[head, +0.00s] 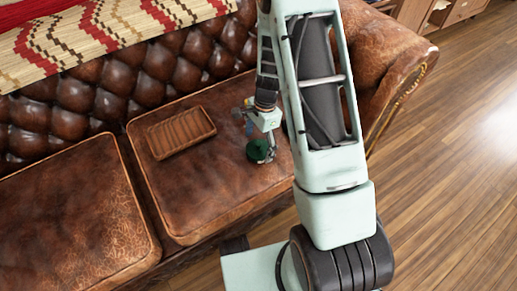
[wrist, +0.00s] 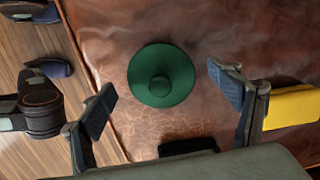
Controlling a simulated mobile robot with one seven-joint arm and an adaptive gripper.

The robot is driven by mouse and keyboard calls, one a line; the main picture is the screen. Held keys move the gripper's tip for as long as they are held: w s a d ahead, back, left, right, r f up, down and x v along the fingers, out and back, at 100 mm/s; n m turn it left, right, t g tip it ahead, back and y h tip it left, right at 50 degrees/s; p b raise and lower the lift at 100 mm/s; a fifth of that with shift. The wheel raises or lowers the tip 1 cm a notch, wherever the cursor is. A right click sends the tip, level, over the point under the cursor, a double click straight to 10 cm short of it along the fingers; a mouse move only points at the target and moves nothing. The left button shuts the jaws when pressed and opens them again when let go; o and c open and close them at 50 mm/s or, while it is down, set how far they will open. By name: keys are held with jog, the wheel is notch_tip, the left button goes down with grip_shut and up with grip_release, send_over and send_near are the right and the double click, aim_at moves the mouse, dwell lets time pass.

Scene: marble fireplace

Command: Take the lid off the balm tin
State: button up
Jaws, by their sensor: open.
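The balm tin (wrist: 161,76) is round and dark green, seen from above in the wrist view, with its knobbed lid (wrist: 160,86) on top. Its side walls are hidden in that view. It sits on the brown leather seat cushion, and in the head view the tin (head: 257,151) is partly covered by my gripper (head: 268,150). In the wrist view my gripper (wrist: 164,97) is open, its two dark finger pads apart to the left and right of the tin. No contact with the tin shows.
A ribbed brown tray (head: 181,132) lies on the same cushion (head: 203,193), left of the tin. A yellow thing (wrist: 293,107) lies beside the right finger in the wrist view. The tufted sofa back (head: 130,75) rises behind; the rolled arm (head: 395,60) is at right.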

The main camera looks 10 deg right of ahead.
jog(key=shift+r, duration=0.1)
jog(key=c, duration=1.2)
jog(key=shift+s, duration=0.15)
jog(key=c, duration=0.5)
jog(key=shift+c, duration=0.4)
